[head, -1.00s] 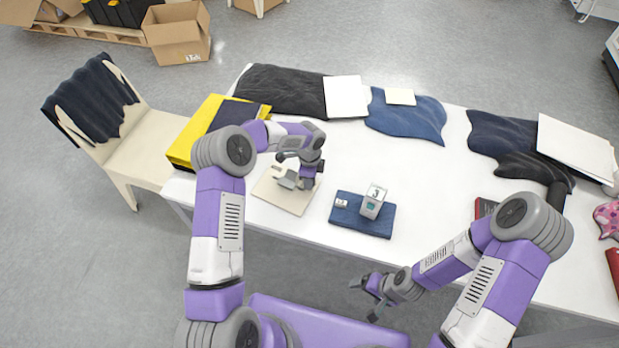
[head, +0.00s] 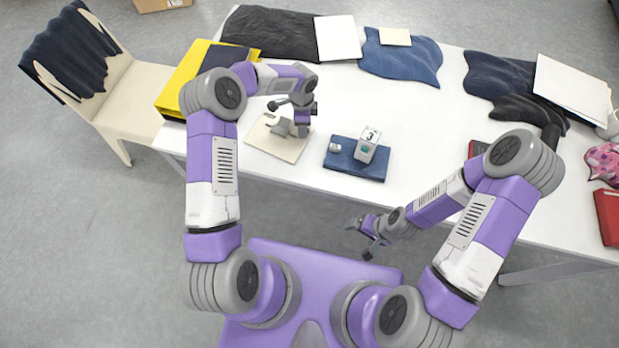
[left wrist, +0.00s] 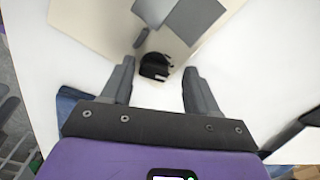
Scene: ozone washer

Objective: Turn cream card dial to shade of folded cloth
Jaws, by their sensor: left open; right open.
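The cream card (head: 274,147) lies on the white table below my left gripper (head: 299,130). A grey piece on the card is partly covered by that gripper. In the left wrist view the cream card (left wrist: 100,25) fills the top, with a grey patch (left wrist: 193,18) and a small black knob-like part (left wrist: 154,67) between my open fingers. I cannot tell whether the fingers touch it. The folded blue cloth (head: 375,172) lies right of the card, bearing a grey block (head: 366,147) marked 3 and a small pale item (head: 335,147). My right gripper (head: 360,238) is open and empty, off the table's front edge.
Dark and blue cloths (head: 400,62) and white sheets (head: 338,38) lie along the back. The table's middle is clear.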

